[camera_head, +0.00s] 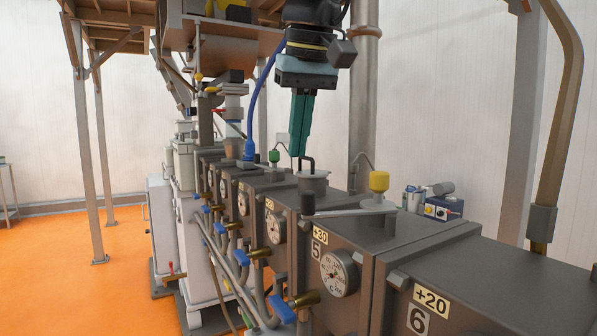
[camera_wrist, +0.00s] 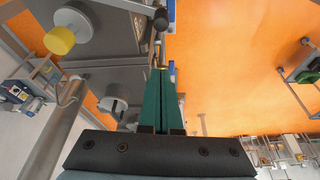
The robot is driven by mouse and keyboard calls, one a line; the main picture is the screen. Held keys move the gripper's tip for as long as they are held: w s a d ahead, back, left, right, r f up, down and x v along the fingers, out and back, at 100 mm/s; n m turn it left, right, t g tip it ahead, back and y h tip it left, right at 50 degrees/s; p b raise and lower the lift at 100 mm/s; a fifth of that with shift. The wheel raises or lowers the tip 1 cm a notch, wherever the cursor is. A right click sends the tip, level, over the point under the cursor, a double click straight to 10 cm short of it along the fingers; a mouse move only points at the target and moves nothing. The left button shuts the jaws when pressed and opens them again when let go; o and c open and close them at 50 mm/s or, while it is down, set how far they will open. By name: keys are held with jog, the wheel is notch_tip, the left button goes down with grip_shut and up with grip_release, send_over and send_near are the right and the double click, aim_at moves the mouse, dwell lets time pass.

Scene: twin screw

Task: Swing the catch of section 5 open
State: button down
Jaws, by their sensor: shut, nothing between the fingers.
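Section 5 is a dark grey barrel block, with a plate reading 5 (camera_head: 317,251) and a round dial (camera_head: 339,273) on its front. Its catch is a flat grey bar (camera_head: 345,211) across the top. The bar runs from a round base with a yellow cap (camera_head: 379,182) to an upright black knob (camera_head: 307,203) at the front edge. My gripper (camera_head: 296,155) is shut and empty, pointing down, above and behind the knob, apart from it. In the wrist view, the green fingers (camera_wrist: 160,68) are together, below the black knob (camera_wrist: 161,19); the yellow cap (camera_wrist: 60,40) is upper left.
A grey round lid with a black hooked handle (camera_head: 313,178) stands just behind the catch, close to my fingertips. A blue hose (camera_head: 254,110) hangs left of my gripper. Blue-handled valves (camera_head: 282,309) line the front. Section 6 (camera_head: 470,285) has a clear top at right.

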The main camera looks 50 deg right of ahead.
jog(key=shift+v, duration=1.6)
